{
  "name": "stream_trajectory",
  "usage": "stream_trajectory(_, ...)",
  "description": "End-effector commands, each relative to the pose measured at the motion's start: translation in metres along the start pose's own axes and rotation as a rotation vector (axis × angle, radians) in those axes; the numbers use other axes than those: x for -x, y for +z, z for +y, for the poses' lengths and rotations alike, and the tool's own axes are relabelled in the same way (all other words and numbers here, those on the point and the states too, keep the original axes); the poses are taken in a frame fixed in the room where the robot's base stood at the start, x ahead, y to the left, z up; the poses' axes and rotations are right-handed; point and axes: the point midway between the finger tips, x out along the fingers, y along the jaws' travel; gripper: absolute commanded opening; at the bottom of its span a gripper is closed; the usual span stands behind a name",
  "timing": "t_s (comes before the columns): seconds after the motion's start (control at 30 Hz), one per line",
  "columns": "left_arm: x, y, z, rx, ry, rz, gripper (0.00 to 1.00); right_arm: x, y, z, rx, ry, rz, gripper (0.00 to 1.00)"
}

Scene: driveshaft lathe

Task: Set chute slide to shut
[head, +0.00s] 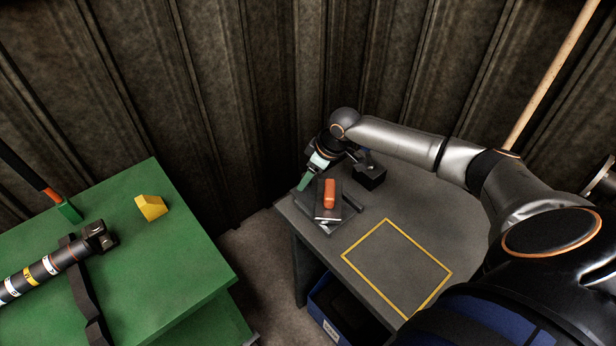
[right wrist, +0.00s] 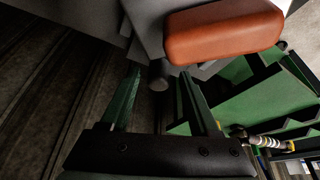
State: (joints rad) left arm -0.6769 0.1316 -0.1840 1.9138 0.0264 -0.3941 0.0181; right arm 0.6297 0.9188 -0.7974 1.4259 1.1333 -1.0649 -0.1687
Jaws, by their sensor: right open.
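The chute slide's orange handle (head: 329,193) stands on a grey plate (head: 327,213) over a dark base at the far left corner of the grey table. In the right wrist view the handle (right wrist: 225,32) fills the top right, close to the fingers. My right gripper (head: 304,183) is at the left side of the slide, next to the handle. In the right wrist view its two green fingers (right wrist: 158,95) are apart, and a dark round peg (right wrist: 159,75) shows between or just beyond their tips. Contact with it cannot be told. My left gripper is not in view.
A black box (head: 370,178) stands behind the slide. A yellow outlined square (head: 397,268) on the table is empty. A green table (head: 150,285) at left holds a yellow block (head: 151,207) and a dark shaft (head: 45,268). A blue bin (head: 325,312) sits below.

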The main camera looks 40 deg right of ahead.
Motion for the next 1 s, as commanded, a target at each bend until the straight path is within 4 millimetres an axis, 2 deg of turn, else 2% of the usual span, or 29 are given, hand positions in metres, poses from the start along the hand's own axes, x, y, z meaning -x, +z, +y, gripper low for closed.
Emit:
stream_trajectory(0.3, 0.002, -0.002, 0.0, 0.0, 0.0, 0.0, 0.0, 0.067, 0.001, 0.001, 0.002, 0.003, -0.002, 0.62)
stream_trajectory(0.5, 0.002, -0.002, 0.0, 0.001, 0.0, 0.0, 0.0, 0.101, 0.001, 0.0, -0.001, 0.001, -0.002, 0.62)
stream_trajectory(0.7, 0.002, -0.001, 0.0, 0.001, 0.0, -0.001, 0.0, 0.114, 0.001, 0.0, -0.001, -0.001, -0.002, 0.62)
stream_trajectory(1.0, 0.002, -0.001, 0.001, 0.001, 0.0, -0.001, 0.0, 0.115, 0.001, 0.0, -0.001, -0.001, -0.002, 0.62)
